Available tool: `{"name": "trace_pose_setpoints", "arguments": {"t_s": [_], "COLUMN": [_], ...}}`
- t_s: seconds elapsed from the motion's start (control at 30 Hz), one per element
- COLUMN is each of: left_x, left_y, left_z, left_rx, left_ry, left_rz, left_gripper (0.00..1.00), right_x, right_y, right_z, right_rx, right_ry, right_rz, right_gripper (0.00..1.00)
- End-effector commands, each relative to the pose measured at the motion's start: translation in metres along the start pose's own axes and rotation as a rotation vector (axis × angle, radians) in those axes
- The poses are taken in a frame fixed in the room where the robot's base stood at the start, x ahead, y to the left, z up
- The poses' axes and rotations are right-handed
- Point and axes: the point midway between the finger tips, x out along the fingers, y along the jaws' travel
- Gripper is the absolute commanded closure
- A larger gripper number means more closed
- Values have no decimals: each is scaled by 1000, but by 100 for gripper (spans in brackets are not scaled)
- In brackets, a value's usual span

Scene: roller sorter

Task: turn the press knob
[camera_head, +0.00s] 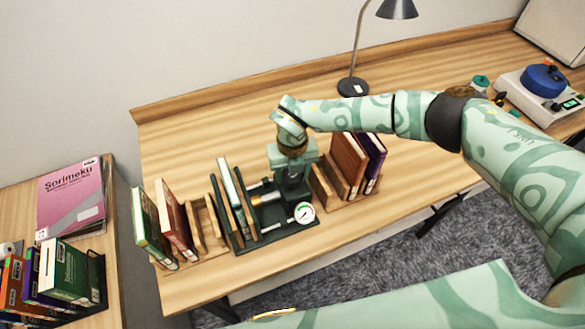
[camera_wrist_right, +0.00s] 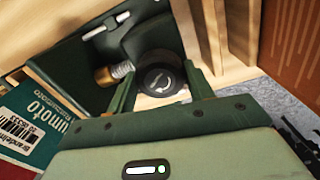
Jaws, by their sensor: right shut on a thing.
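The press (camera_head: 270,215) is a dark green device on the wooden desk, with a round white gauge (camera_head: 304,212) at its front. A book (camera_head: 230,185) with a white and green spine stands upright at its left part. The right wrist view shows the press knob (camera_wrist_right: 160,78), round and black with a white curved arrow on its face, beside a brass threaded part. My right gripper (camera_head: 291,178) points down over the press and hides the knob in the head view. Its two fingers stand on either side of the knob, shut on it. My left gripper is not in view.
Wooden racks with upright books (camera_head: 348,160) stand right of the press, and more books (camera_head: 174,222) stand at its left. A lamp (camera_head: 352,84) stands at the back. A device with a blue top (camera_head: 544,80) is at the far right. The desk behind the press is clear.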

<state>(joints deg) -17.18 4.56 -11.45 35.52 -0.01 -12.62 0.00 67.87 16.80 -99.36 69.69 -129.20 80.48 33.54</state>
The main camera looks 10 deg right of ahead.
Motion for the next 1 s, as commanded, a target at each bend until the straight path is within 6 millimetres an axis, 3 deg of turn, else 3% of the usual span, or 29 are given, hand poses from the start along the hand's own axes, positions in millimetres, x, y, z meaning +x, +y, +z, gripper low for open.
{"name": "trace_pose_setpoints", "arguments": {"t_s": [1.0], "left_x": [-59], "left_y": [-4], "left_z": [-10], "left_rx": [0], "left_ry": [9], "left_rz": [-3], "left_gripper": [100], "right_x": [-5], "right_y": [0], "right_z": [2], "right_rx": [965], "right_ry": [-4], "right_rz": [3], "right_gripper": [71]}}
